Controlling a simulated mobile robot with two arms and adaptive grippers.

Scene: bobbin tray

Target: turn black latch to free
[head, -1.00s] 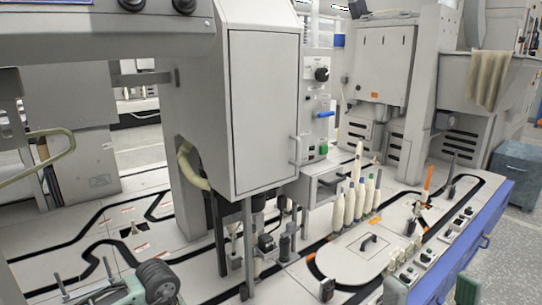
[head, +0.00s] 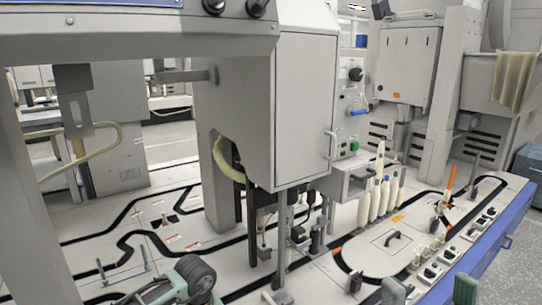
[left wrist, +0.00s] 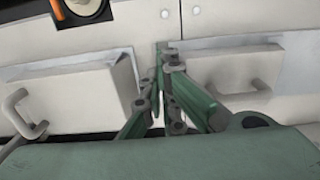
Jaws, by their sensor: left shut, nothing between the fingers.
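My left gripper (left wrist: 161,56) is in the left wrist view, its green and grey fingers closed together with nothing between them. The fingertips lie over a seam between pale panels; I cannot tell whether they touch. In the head view, a black handle (head: 393,238) stands on the pale oval plate and a black knob (head: 355,74) is on the upright panel; neither is clearly the latch.
In the left wrist view, pale boxes flank the fingers, one with a grey handle (left wrist: 22,112). In the head view, a large grey cabinet (head: 303,110) overhangs the bench. Several pale bobbins (head: 375,200) stand beside the oval plate. A blue edge (head: 500,235) bounds the bench.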

